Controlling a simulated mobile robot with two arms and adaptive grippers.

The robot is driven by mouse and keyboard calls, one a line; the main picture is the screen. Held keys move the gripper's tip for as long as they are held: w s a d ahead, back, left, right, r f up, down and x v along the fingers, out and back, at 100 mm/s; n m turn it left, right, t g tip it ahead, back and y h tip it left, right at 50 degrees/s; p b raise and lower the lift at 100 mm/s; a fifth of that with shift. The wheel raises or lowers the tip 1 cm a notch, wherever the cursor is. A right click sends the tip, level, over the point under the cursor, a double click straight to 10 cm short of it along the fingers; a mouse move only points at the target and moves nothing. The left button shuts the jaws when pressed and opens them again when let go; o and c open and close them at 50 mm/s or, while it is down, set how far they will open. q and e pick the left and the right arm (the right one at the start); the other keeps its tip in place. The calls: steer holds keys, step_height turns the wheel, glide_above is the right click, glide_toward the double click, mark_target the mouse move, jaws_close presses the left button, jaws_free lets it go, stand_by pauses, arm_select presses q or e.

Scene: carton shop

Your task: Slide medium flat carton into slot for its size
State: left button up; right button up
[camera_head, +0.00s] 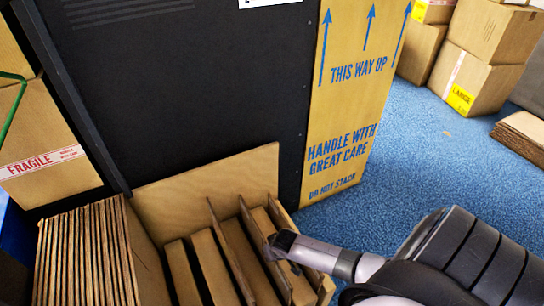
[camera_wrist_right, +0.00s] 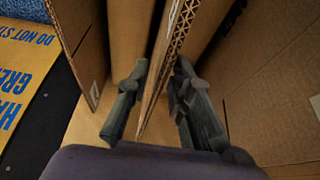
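A wooden slotted rack (camera_head: 205,185) stands before a black panel, with upright dividers and flat brown cartons (camera_head: 210,262) in its slots. My right gripper (camera_head: 284,246) is low over the rack's right-hand slots. In the right wrist view its two dark fingers (camera_wrist_right: 160,100) stand apart on either side of a thin upright cardboard sheet (camera_wrist_right: 168,62) with a corrugated edge. A gap shows between the left finger and the sheet; the right finger is close to it, and contact is unclear. Which flat carton is the medium one cannot be told. My left gripper is not in view.
Several thin flat sheets (camera_head: 85,255) stand packed at the rack's left. A tall printed carton (camera_head: 345,110) stands behind the rack. Boxes (camera_head: 480,65) and a flat stack (camera_head: 522,135) lie at the right. Blue carpet (camera_head: 410,165) between is free.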

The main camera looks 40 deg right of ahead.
steer(key=shift+o, duration=0.7)
steer(key=v, duration=1.2)
steer(key=shift+a, duration=0.1)
